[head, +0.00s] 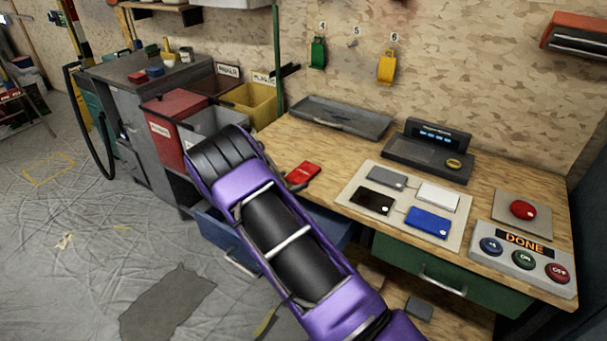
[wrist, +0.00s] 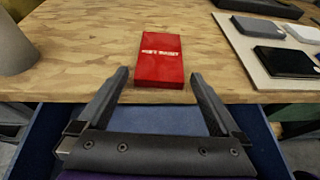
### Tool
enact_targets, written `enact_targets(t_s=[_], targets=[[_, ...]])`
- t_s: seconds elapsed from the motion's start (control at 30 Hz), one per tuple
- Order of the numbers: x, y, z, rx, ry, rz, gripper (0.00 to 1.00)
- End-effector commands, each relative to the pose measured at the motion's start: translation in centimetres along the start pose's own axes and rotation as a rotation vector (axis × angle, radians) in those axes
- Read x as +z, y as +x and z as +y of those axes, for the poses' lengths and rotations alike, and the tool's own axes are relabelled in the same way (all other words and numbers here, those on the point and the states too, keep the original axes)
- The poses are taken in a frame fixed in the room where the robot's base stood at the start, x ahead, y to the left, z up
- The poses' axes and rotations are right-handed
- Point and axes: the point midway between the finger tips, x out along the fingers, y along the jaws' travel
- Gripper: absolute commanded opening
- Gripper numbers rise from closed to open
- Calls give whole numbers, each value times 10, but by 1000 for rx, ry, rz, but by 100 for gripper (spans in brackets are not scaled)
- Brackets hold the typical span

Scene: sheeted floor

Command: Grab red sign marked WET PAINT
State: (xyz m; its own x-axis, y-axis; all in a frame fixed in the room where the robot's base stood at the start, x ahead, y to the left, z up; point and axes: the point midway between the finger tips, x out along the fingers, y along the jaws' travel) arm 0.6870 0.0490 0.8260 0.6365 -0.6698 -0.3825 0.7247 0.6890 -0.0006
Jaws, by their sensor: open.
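The red sign (head: 303,173) lies flat near the front edge of the wooden workbench, beside my arm in the head view. In the wrist view the red sign (wrist: 160,60) shows pale lettering across its middle, too blurred to read fully. My gripper (wrist: 160,80) is open and empty, its two dark fingers pointing toward the sign's near end, one on each side of the line to it. The fingers seem short of the sign, with a gap left. In the head view the fingers are mostly hidden by my purple arm.
A pale board (head: 361,209) with several coloured plates lies right of the sign. A grey tray (head: 340,117) lies behind it. A blue drawer (head: 226,240) stands open below the bench edge. Grey and yellow bins (head: 252,98) stand to the left. Bare wood surrounds the sign.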

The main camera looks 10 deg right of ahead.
Motion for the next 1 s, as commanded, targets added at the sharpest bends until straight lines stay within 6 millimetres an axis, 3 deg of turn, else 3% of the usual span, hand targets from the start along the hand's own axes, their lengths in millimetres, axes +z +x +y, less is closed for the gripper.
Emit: enact_targets(t_s=[0.33, 0.73, 1.0], targets=[[0, 8, 0, 1, 1, 0, 98], [0, 8, 1, 1, 1, 0, 27], [4, 6, 1, 2, 2, -1, 26]])
